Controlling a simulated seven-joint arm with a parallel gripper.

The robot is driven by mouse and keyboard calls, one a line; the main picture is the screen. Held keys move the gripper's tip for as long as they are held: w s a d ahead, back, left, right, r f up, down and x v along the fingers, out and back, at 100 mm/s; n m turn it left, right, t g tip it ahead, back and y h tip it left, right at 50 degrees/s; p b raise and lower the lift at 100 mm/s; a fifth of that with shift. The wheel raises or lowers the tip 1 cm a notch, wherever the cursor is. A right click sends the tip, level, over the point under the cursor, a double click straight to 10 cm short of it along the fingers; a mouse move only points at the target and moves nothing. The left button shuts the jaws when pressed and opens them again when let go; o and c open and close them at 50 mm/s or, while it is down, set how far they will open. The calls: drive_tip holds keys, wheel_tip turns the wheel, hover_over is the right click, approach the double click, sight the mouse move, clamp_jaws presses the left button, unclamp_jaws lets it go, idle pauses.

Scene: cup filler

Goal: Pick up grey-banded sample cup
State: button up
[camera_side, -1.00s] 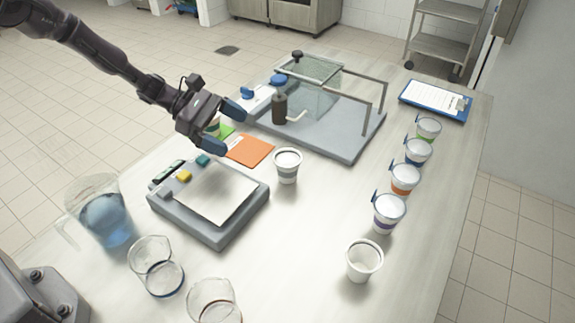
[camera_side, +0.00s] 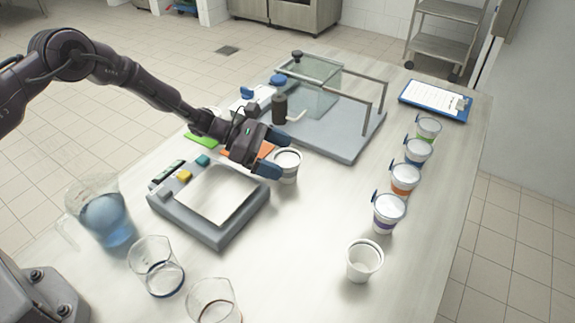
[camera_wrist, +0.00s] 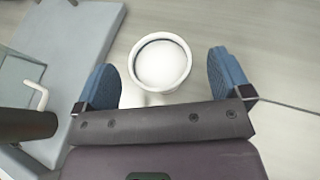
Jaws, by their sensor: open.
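The grey-banded sample cup (camera_side: 289,166) stands upright on the table, right of the scale, and is filled with something white. My gripper (camera_side: 281,155) is open, with its blue fingers near the cup's left side in the side view. In the wrist view the cup (camera_wrist: 160,63) shows from above, ahead of and between the two spread blue fingers of my gripper (camera_wrist: 168,82). Neither finger clearly touches it. The grey band is partly hidden in the side view and not visible in the wrist view.
A scale (camera_side: 215,236) lies just left of the cup. A grey filler stand (camera_side: 345,143) is behind it. Several lidded cups (camera_side: 404,180) line the right, with an empty white cup (camera_side: 363,262) in front. Beakers (camera_side: 157,270) and a blue-liquid jug (camera_side: 115,228) stand front left.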

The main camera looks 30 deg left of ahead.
sight(290, 159)
drive_tip(key=shift+x, duration=1.3)
drive_tip(key=c, duration=1)
drive_tip(key=shift+r, duration=0.1)
drive_tip(key=shift+r, duration=0.1)
